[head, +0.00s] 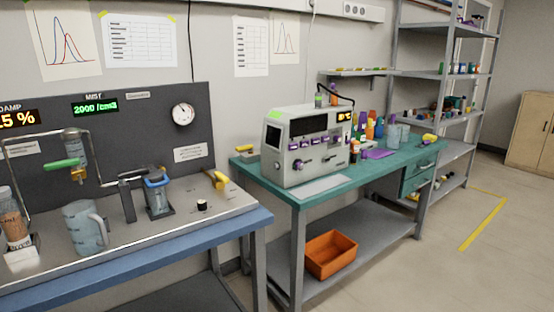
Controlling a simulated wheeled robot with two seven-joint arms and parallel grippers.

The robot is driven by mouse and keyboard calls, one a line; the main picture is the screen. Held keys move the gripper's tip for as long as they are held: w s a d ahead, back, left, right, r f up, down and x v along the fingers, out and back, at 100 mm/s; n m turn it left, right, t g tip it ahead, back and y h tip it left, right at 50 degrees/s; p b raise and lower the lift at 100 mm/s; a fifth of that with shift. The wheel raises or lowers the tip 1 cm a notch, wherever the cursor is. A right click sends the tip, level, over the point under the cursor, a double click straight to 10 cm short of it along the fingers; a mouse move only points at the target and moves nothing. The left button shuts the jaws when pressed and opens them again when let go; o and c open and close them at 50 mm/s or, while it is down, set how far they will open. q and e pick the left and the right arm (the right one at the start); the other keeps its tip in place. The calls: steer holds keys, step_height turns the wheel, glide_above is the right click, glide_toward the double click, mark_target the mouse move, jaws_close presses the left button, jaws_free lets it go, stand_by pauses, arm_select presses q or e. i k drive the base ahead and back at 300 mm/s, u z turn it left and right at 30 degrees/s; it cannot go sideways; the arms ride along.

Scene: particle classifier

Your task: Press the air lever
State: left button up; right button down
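No part is legibly marked as the air lever, so I cannot tell which one it is. A green handle (62,164) is on the bent pipe at the left, beside a brass fitting (79,175). A dark grey lever-like part (128,184) stands beside a blue-rimmed glass vessel (157,195). Neither of my grippers is in view.
A jug (84,228) and a small black knob (202,205) are on the bench top. The dark panel (150,120) carries a gauge (183,114) and a green display (95,107). A green table (285,194) with a grey machine (304,145) stands right. Floor at right is clear.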

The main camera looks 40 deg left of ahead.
mark_target(219, 175)
steer(key=u, duration=0.55)
steer(key=i, duration=1.45)
steer(key=u, duration=1.55)
steer(key=i, duration=0.35)
steer(key=u, duration=0.3)
